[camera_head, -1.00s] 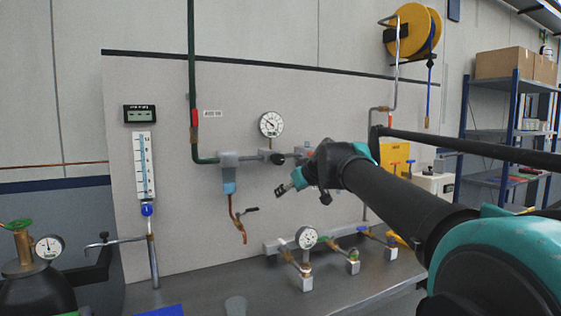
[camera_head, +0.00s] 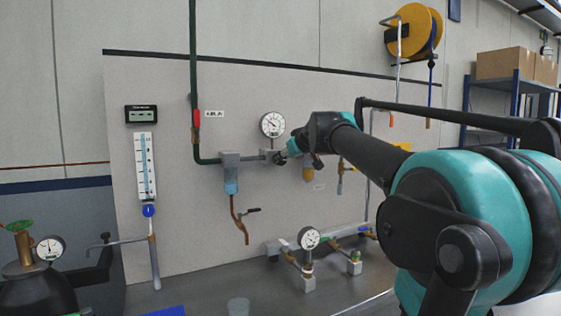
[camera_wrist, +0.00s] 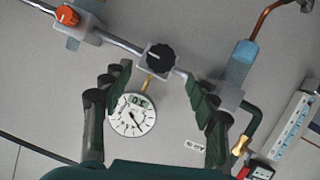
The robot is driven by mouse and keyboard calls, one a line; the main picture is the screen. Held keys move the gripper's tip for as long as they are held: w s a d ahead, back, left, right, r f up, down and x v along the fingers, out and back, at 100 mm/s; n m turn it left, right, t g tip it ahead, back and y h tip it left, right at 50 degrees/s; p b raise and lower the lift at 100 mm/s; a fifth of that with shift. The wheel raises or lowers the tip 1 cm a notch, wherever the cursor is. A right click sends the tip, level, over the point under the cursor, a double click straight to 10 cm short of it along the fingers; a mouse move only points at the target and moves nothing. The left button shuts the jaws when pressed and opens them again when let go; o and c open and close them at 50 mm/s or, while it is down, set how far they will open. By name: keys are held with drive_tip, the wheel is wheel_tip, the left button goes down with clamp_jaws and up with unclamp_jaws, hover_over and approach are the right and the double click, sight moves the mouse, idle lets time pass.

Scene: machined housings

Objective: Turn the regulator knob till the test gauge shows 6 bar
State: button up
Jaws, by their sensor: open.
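A black fluted knob (camera_wrist: 160,58) sits on a grey block in the pipe line on the wall panel. A round white dial gauge (camera_wrist: 133,115) is joined to that block by a brass stem; it also shows in the head view (camera_head: 272,124). In the head view my gripper (camera_head: 285,155) is at the pipe, right of and below the gauge, hiding the knob.
An orange knob (camera_wrist: 68,16) is farther along the pipe. A blue-bowled filter (camera_head: 231,180) and a red-handled valve (camera_head: 196,120) are left of my gripper. A second gauge (camera_head: 308,238) stands on the bench manifold below. A gas cylinder (camera_head: 35,290) is at far left.

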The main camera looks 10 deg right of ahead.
drive_tip(key=x, duration=0.7)
drive_tip(key=shift+w+a+f, duration=0.1)
drive_tip(key=shift+w+f, duration=0.05)
drive_tip(key=shift+w, duration=0.15)
drive_tip(key=c, duration=1.2)
